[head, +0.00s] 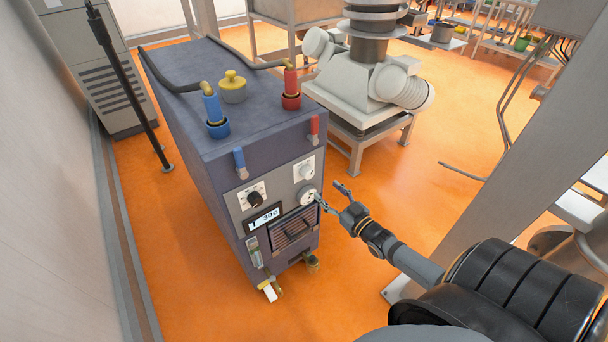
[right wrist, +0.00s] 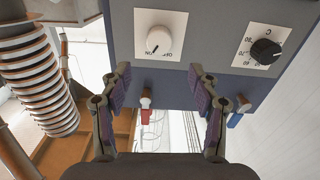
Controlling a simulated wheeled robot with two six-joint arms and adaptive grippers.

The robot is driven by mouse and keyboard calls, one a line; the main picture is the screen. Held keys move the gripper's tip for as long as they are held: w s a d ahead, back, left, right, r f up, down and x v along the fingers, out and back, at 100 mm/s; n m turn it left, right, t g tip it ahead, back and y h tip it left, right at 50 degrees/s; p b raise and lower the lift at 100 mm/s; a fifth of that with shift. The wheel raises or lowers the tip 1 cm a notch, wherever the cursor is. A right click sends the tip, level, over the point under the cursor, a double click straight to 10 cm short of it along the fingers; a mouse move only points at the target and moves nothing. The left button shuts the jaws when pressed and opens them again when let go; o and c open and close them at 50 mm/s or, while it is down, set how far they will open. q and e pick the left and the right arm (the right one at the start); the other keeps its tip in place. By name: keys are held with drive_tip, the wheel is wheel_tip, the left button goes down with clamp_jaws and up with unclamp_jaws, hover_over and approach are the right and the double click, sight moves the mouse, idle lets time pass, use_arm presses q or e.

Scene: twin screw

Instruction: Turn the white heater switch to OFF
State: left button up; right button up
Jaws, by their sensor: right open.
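The heater (head: 210,115) is a dark blue box with a grey front panel. The white heater switch (head: 305,171) is at the panel's upper right, on a white plate below a red valve handle. In the right wrist view, the round white switch (right wrist: 159,40) has an "ON" mark by its lower edge and a small dark pointer mark. My right gripper (head: 330,194) is open and empty, in front of the panel's right side. In the right wrist view its fingertips (right wrist: 160,75) are spread, with the switch beyond them, apart from it. My left gripper is out of view.
A black knob (head: 256,198) with a temperature scale sits left of the switch; a round white gauge (head: 307,196) is below the switch. Red (head: 314,127) and blue (head: 239,158) handles jut out above. A white machine (head: 365,85) stands behind.

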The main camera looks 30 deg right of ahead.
sight(310, 175)
drive_tip(key=w+b, duration=0.1)
drive_tip(key=w, duration=0.2)
drive_tip(key=w+b, duration=0.1)
drive_tip(key=w, duration=0.1)
drive_tip(key=w+b, duration=0.1)
drive_tip(key=w, duration=0.2)
drive_tip(key=shift+w+a+f, duration=0.15)
drive_tip(key=shift+w+a, duration=0.1)
drive_tip(key=shift+w, duration=0.7)
drive_tip(key=c, duration=1.2)
